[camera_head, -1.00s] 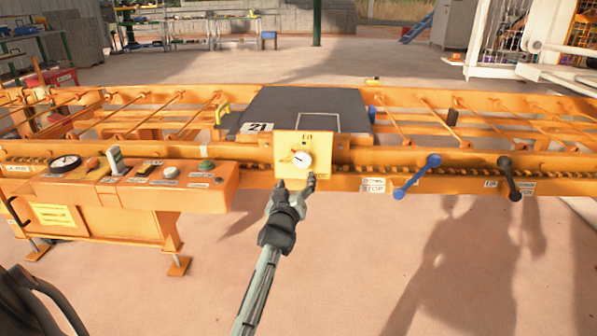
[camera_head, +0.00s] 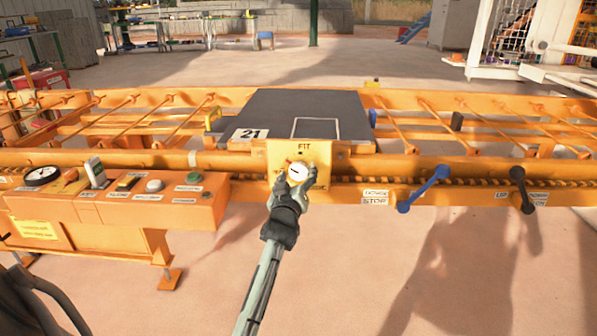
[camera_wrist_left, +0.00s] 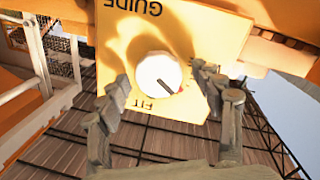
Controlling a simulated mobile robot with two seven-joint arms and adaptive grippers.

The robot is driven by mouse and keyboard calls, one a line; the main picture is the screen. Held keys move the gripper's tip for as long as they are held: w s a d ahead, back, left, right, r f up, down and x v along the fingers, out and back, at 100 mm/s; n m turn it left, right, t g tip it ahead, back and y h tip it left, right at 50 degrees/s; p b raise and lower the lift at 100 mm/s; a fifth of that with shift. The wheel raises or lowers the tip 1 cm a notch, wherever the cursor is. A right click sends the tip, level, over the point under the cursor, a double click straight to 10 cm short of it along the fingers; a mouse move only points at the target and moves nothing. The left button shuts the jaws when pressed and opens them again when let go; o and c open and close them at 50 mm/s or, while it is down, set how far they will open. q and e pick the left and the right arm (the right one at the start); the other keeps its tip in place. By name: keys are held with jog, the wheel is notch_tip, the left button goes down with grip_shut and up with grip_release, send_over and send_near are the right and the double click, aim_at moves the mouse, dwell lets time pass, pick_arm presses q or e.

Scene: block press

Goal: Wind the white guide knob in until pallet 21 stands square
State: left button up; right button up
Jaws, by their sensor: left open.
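The white guide knob (camera_head: 298,172) sits on a yellow plate (camera_head: 262,158) marked FIT on the front rail. It also shows in the left wrist view (camera_wrist_left: 158,72), with a dark line across its face and a small red mark at its edge. My left gripper (camera_head: 299,176) is open, with its fingers on either side of the knob; whether they touch it I cannot tell. In the left wrist view, the fingers (camera_wrist_left: 163,84) flank the knob. Pallet 21 (camera_head: 278,115), a dark grey slab, lies on the orange frame behind the plate. My right gripper is out of view.
An orange control box (camera_head: 120,203) with a gauge (camera_head: 42,175), switches and buttons stands at the left. A blue lever (camera_head: 424,189) and a black lever (camera_head: 521,189) stick out at the right. Open floor lies in front.

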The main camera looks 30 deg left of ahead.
pick_arm(q)
jog(key=shift+c, duration=1.3)
jog(key=c, duration=0.9)
jog(key=shift+r, duration=0.15)
jog(key=m+p, duration=0.2)
jog(key=shift+r+m, duration=0.1)
jog(key=shift+m, duration=0.3)
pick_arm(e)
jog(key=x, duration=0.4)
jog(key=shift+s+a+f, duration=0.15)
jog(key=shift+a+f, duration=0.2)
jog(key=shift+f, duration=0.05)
pick_arm(q)
jog(key=o, duration=1.2)
jog(key=shift+c, duration=0.2)
